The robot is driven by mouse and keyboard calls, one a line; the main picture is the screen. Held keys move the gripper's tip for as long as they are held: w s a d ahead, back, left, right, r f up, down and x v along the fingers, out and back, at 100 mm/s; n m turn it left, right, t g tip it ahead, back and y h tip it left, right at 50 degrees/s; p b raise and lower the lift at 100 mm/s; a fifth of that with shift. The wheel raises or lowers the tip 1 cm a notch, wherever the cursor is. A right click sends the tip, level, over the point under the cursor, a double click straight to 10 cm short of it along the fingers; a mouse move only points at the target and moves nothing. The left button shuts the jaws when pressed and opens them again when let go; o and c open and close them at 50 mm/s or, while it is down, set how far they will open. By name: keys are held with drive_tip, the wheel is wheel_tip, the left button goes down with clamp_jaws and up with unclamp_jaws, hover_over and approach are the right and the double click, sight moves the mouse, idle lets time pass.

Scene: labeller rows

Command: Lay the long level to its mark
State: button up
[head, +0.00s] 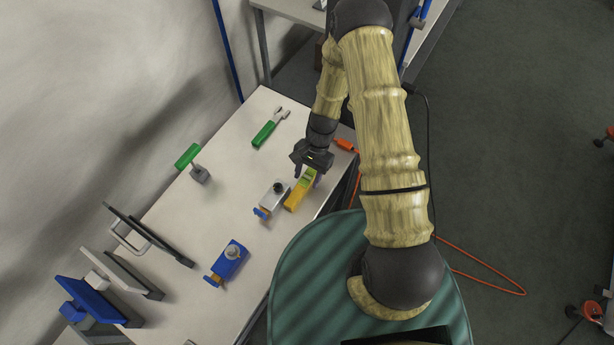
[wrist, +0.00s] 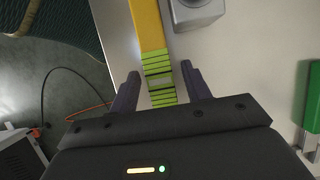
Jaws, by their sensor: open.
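A yellow bar with a green, dark-banded section, which looks like the long level (head: 293,200), lies on the pale table near its right edge. In the wrist view, the level (wrist: 149,28) runs up from between my fingers. My gripper (head: 308,172) is over the level's green end. In the wrist view, my gripper (wrist: 160,76) is open, with one finger on each side of the banded section and visible gaps beside it. I cannot tell whether the fingertips are at the level's height. I cannot make out a mark for the level.
A grey block with a blue knob (head: 271,196) stands close beside the level. A blue block (head: 231,260), a green-handled tool (head: 265,134) and a green-topped stand (head: 198,174) are on the table (head: 200,220). Dark and blue panels stand at lower left. An orange cable (head: 480,282) lies on the floor.

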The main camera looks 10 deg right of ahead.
drive_tip(key=b+v, duration=0.2)
drive_tip(key=v, duration=0.9)
drive_tip(key=shift+r, duration=0.15)
